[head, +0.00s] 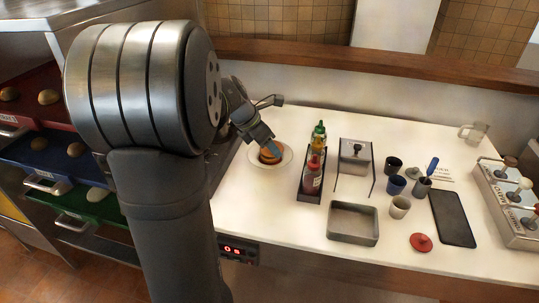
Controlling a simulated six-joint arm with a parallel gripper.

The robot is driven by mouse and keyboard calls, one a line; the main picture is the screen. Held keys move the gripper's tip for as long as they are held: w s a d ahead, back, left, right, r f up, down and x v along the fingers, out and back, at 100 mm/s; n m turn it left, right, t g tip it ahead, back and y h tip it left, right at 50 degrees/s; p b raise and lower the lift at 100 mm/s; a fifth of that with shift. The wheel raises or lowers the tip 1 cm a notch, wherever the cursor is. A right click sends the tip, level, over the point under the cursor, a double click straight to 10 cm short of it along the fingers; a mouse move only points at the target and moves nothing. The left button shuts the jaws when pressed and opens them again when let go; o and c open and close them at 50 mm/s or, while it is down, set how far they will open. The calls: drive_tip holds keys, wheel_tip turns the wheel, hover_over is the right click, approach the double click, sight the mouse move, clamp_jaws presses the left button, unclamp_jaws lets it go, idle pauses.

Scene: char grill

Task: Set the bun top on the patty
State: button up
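A white plate (287,160) lies near the left end of the white counter. A small round burger stack (269,158) with orange-brown sides sits on it. Its layers are too small to separate, so I cannot tell the bun top from the patty there. My gripper (270,148) reaches down from the upper left, with its bluish fingertips at the top of the stack. The fingers partly cover the stack. I cannot tell whether they are open or shut on the bun top.
Right of the plate stands a black caddy (313,190) with sauce bottles. Beyond it are a wire stand (355,157), a grey metal tray (353,223), cups and a dark board (452,218). Red, blue (55,165) and green drawers with round bun-like pieces are at left.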

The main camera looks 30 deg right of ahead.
drive_tip(key=w+d+r, duration=0.3)
drive_tip(key=w+d, duration=0.2)
drive_tip(key=w, duration=0.4)
wheel_tip(320, 180, down, 10)
drive_tip(key=shift+r, duration=0.15)
drive_tip(key=o, duration=0.9)
drive_tip(key=shift+o, duration=0.2)
drive_tip(key=v, duration=1.2)
drive_tip(key=shift+s, duration=0.15)
